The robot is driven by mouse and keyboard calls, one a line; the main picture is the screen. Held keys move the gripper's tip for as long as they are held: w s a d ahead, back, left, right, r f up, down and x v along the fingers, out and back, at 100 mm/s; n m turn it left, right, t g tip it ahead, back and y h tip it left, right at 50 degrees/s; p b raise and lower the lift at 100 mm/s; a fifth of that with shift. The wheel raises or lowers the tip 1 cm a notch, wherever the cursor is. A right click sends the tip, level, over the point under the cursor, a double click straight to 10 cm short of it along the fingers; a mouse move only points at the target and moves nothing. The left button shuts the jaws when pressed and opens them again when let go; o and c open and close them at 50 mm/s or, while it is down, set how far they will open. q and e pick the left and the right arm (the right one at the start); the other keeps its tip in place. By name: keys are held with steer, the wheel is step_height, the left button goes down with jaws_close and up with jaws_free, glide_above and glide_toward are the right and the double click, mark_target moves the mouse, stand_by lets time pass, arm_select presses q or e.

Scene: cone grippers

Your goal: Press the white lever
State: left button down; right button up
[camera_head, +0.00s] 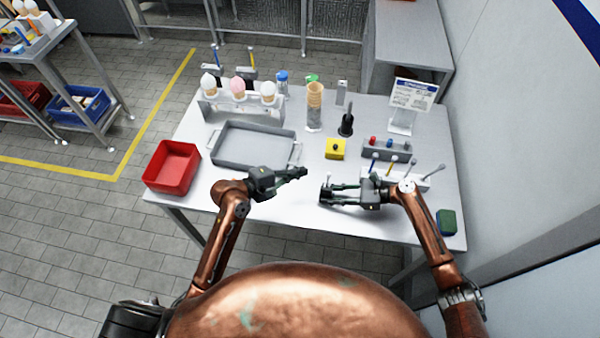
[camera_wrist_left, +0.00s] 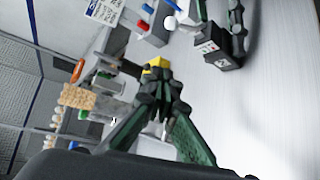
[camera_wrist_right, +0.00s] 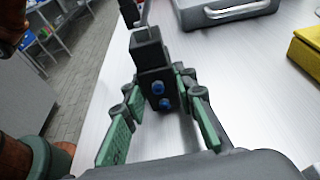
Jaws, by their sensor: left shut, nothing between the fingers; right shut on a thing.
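My right gripper (camera_head: 326,193) is shut on a dark block (camera_wrist_right: 152,60) with two blue dots, held over the table's front part. The block also shows in the left wrist view (camera_wrist_left: 222,52). A small white tip (camera_head: 328,177) shows just beyond those fingertips; I cannot tell whether it is the white lever or part of the block. My left gripper (camera_head: 303,171) is shut and empty, left of the block and apart from it. Several thin levers with small knobs stand in a pale strip (camera_head: 422,184) behind my right gripper; one at the right end is greyish white (camera_head: 441,167).
A yellow box (camera_head: 335,149) with a dark knob and a grey button box (camera_head: 372,152) stand behind. A grey tray (camera_head: 222,156) and red bin (camera_head: 171,167) are on the left. A green block (camera_head: 446,222) is at the right edge.

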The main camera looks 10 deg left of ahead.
arm_select(q)
steer(key=w+d, duration=0.1)
steer(key=d, duration=0.5)
steer(key=shift+w+d+f, duration=0.15)
steer(key=shift+d+f, duration=0.2)
stand_by(0.4)
